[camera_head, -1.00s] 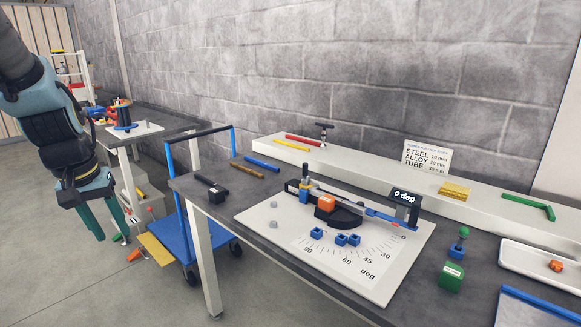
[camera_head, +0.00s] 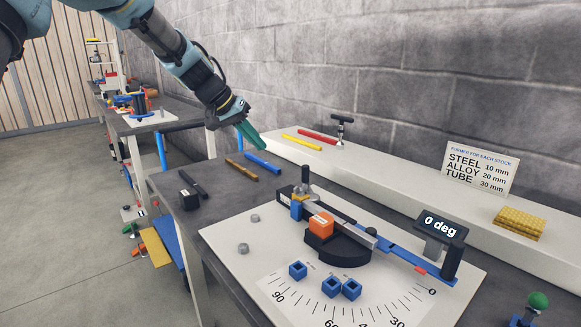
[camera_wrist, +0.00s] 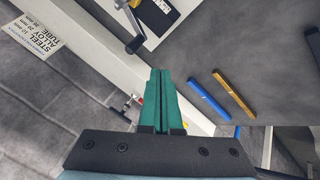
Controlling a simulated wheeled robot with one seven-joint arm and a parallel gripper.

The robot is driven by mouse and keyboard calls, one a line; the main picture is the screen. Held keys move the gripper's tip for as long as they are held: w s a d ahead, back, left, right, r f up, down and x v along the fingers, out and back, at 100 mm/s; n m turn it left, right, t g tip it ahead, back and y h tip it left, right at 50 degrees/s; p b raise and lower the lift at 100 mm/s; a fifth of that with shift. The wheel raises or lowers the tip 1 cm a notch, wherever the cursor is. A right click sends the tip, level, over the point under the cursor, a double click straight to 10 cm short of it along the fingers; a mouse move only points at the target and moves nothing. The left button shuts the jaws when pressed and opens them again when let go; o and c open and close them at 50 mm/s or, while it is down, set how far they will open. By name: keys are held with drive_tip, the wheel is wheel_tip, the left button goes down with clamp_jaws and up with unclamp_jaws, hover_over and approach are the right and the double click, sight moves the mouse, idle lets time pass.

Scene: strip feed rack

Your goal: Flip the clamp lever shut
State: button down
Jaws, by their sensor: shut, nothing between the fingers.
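The bending fixture's white plate (camera_head: 235,252) lies on the bench in the head view. The wrist view shows what looks like this lever, with a dark knob (camera_wrist: 134,46), beyond my fingertips at the upper left. My gripper (camera_head: 259,144) has green fingers, shut and empty. It is in the air at the back left of the bench, left of the lever and apart from it. The fingers (camera_wrist: 160,75) point up in the wrist view.
An orange block (camera_head: 321,224) and a 0 deg display (camera_head: 442,226) are on the fixture. Blue (camera_head: 262,163) and brown (camera_head: 241,170) rods lie near my gripper. The back shelf (camera_head: 385,170) holds rods, a black T-handled tool (camera_head: 342,130) and a sign (camera_head: 478,168).

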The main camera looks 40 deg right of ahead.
drive_tip(key=shift+s+d+f+p, duration=0.75)
drive_tip(key=shift+d+f, duration=0.6)
drive_tip(key=shift+s+d+f+p, duration=0.75)
drive_tip(key=shift+d+f+p, duration=0.05)
drive_tip(key=shift+d+f, duration=0.6)
drive_tip(key=shift+s+d+f+p, duration=0.75)
drive_tip(key=shift+d+f, duration=0.55)
drive_tip(key=shift+d, duration=0.05)
